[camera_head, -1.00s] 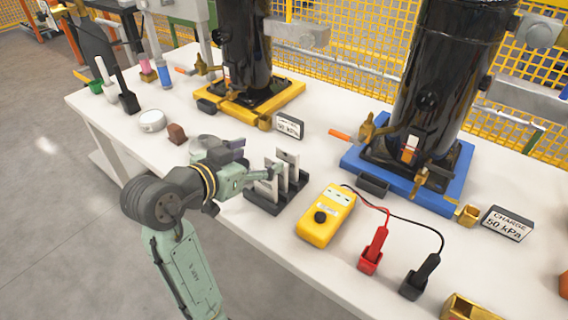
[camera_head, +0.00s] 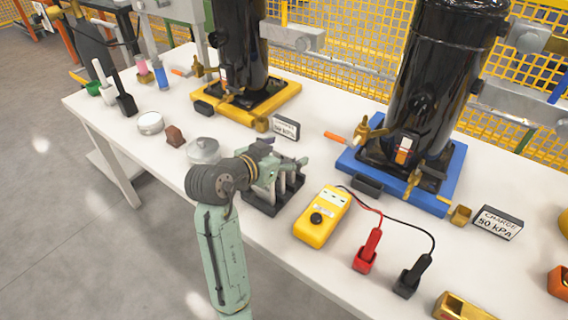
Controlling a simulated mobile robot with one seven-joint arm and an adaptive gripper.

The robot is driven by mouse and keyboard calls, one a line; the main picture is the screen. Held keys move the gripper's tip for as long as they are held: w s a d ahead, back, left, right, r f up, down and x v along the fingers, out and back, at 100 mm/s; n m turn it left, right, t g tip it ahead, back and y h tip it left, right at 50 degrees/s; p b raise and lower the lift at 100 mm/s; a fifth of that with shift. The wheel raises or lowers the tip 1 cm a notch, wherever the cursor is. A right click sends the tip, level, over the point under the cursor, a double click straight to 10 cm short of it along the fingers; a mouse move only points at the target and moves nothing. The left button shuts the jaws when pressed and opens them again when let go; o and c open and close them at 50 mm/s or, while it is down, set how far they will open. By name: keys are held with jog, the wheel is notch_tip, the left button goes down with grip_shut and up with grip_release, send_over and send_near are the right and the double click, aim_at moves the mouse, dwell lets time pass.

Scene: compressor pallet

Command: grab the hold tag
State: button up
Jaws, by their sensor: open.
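A black slotted rack (camera_head: 262,204) stands near the table's front edge, holding upright pale grey tags (camera_head: 281,186). I cannot read any writing on them, so I cannot tell which is the hold tag. My gripper (camera_head: 300,163) is open, above and in front of the rack in this view. It hides the upper part of the tags. I cannot tell whether a finger touches a tag.
A yellow meter (camera_head: 322,217) with red (camera_head: 367,252) and black (camera_head: 412,276) probes stands right of the rack. Black compressors rise behind on a yellow base (camera_head: 283,98) and a blue base (camera_head: 433,203). A glass-like lidded dish (camera_head: 203,150) is left of the rack.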

jog(key=shift+c, duration=0.2)
jog(key=c, duration=1)
jog(key=shift+r, duration=0.15)
